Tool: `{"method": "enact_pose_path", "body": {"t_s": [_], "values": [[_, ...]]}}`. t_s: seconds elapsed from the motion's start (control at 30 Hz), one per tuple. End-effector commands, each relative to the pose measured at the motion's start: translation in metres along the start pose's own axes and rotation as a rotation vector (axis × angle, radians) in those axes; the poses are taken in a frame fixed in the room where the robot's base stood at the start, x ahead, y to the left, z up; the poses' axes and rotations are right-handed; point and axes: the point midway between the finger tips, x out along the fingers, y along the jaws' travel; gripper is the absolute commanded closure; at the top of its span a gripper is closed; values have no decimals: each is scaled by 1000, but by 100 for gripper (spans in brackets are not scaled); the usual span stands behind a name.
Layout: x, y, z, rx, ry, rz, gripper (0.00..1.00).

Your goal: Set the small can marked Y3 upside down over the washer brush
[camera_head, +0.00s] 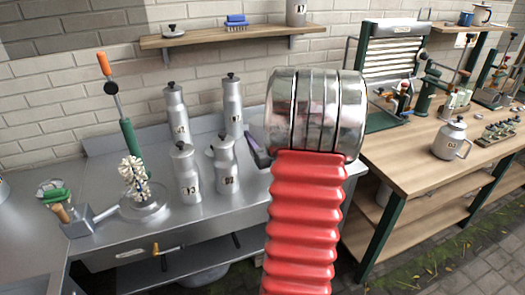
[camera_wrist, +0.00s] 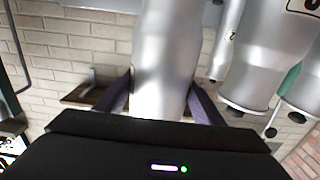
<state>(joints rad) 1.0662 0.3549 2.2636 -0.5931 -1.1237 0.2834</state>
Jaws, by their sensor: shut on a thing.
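My gripper (camera_wrist: 160,108) is shut on a small silver can (camera_wrist: 163,60), held between its dark purple fingers. The wrist view looks inverted. No marking shows on the held can, so I cannot read whether it is Y3. In the head view my arm hides this can, and only one finger (camera_head: 259,153) shows. The washer brush (camera_head: 133,178) stands upright with pale bristles on a round metal base (camera_head: 146,208), left of the cans, uncovered. My gripper is well to its right.
Several lidded cans stand on the steel counter: front left (camera_head: 186,170), front right (camera_head: 223,172), rear left (camera_head: 178,112), rear right (camera_head: 232,108). A green post (camera_head: 131,142) rises behind the brush. A wall shelf (camera_head: 215,36) is above. A wooden bench (camera_head: 405,165) is right.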

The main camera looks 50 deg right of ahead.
Motion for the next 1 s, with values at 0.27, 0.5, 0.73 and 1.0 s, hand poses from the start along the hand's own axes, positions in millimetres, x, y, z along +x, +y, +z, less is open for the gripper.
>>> {"method": "enact_pose_path", "body": {"t_s": [0.27, 0.5, 0.73, 1.0], "values": [[0, 0, 12, -1, 3, -1, 74], [0, -1, 14, 0, 2, -1, 74], [0, -1, 37, 1, 0, -2, 74], [1, -2, 53, -1, 3, -3, 74]]}}
